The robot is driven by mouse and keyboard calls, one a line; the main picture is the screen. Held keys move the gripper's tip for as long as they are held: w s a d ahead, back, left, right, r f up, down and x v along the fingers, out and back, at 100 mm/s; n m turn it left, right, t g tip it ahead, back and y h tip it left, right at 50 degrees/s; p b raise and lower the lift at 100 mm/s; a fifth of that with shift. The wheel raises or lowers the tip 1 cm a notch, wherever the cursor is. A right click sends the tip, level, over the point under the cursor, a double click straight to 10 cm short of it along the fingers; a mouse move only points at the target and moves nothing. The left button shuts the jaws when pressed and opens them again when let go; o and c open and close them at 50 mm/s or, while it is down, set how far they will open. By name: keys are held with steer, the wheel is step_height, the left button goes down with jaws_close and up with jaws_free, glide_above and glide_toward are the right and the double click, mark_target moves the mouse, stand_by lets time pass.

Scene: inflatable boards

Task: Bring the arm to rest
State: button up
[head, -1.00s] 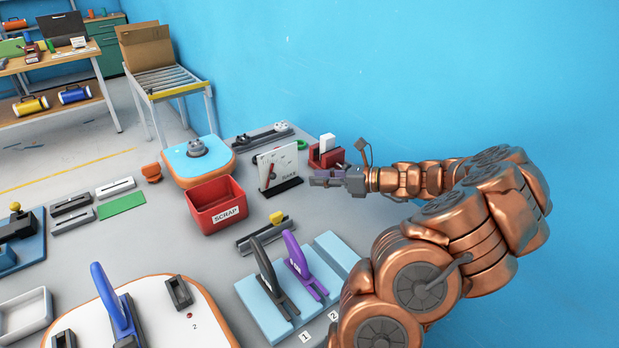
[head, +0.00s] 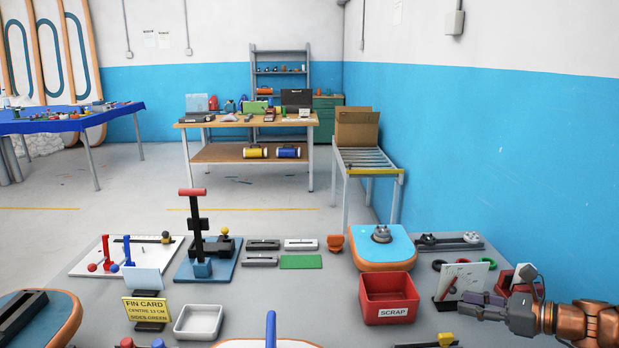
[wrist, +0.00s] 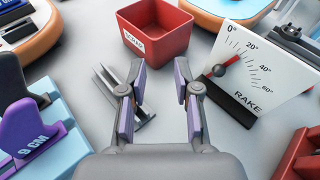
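My gripper (head: 470,307) is at the right edge of the table in the head view, at the end of my copper-coloured arm. The wrist view shows its two purple-padded fingers (wrist: 160,78) spread apart with nothing between them. It hangs above the grey table, close to the white rake gauge (wrist: 268,72) with its red pointer. The gauge stands in a dark base and also shows in the head view (head: 467,279), partly behind the gripper. Most of my arm is outside the head view.
A red scrap bin (head: 389,299) stands left of the gripper. A blue-topped orange-edged board piece (head: 385,252) is behind it. In the wrist view, a purple 9 cm fin (wrist: 28,130) is at left and a red holder (wrist: 300,155) at lower right. A blue wall (head: 500,170) borders the right side.

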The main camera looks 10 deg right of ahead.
steer(key=s+a+r+n+g+p, duration=0.1)
steer(key=s+a+n+g, duration=0.3)
steer(key=a, duration=0.4)
steer(key=s+a+r+n+g+h, duration=0.1)
steer(key=s+a+n+g, duration=0.2)
steer(key=a+n, duration=0.45)
steer(key=s+a+r+n+g+p, duration=0.1)
steer(key=s+a+r+n+g, duration=0.2)
steer(key=a, duration=0.6)
steer(key=s+f+n+g+h+p, duration=0.1)
steer(key=s+n+h, duration=0.3)
steer(key=s, duration=0.5)
steer(key=s+d+f+n+g+h+p, duration=0.1)
steer(key=s+n+h, duration=0.4)
steer(key=s+n, duration=0.3)
steer(key=shift+s+d+p, duration=0.3)
steer(key=shift+s+p, duration=0.05)
steer(key=shift+s, duration=0.65)
steer(key=shift+n, duration=0.25)
